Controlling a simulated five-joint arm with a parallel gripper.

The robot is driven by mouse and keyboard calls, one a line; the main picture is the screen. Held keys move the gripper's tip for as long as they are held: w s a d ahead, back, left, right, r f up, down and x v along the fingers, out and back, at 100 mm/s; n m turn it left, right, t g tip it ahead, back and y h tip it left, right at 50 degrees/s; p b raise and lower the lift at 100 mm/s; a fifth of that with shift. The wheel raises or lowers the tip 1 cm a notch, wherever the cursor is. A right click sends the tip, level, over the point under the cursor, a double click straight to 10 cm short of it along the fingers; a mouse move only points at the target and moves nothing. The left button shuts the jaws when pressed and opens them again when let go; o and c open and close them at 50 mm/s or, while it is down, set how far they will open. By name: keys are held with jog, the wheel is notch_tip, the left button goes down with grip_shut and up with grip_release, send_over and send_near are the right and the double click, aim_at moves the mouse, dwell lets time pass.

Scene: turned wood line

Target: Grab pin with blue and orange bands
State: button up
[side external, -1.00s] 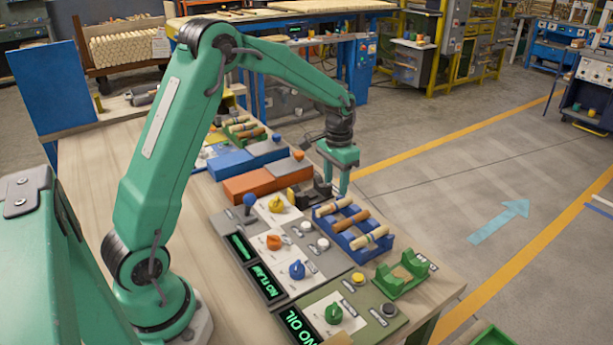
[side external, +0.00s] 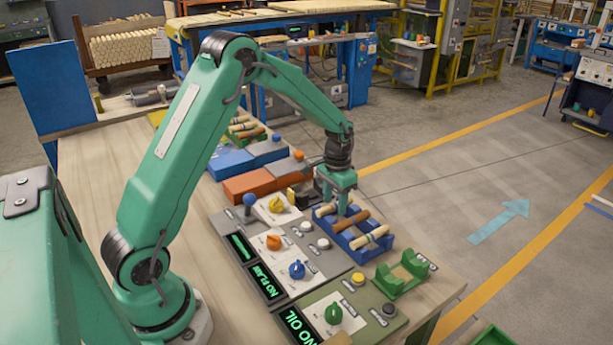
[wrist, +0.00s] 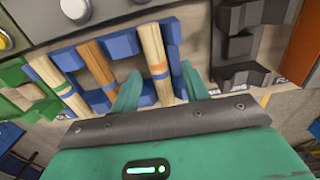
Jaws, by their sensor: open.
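The pale pin with blue and orange bands (wrist: 153,45) lies across the blue rack (side external: 371,253), in the rack's slot beside the dark holder. It also shows in the side view (side external: 324,210), partly behind my gripper. My gripper (wrist: 159,72) is open, with one green finger on each side of this pin near its banded part. The fingers are not closed on it. In the side view my gripper (side external: 334,205) is low over the back end of the rack.
A green cradle (side external: 402,275) stands near the table's front corner. A dark slotted holder (wrist: 240,45) is right of the rack in the wrist view. Control panels with knobs (side external: 297,269) line the rack's left side. An orange block (side external: 252,184) lies farther back.

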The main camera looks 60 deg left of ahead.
aim_at(336, 206)
jog(key=shift+f, duration=0.1)
dwell(0.4)
grip_shut()
jog(key=shift+r, duration=0.7)
jog(key=r, duration=0.3)
jog(key=shift+s+d+r, duration=0.1)
jog(key=shift+d, duration=0.3)
jog(key=s+d+r, duration=0.3)
jog(key=d+r, duration=0.3)
jog(key=d, duration=0.4)
jog(key=shift+s+d+r, duration=0.15)
jog(key=shift+s+r, duration=0.05)
jog(key=shift+s, duration=0.15)
jog(key=shift+w, duration=0.1)
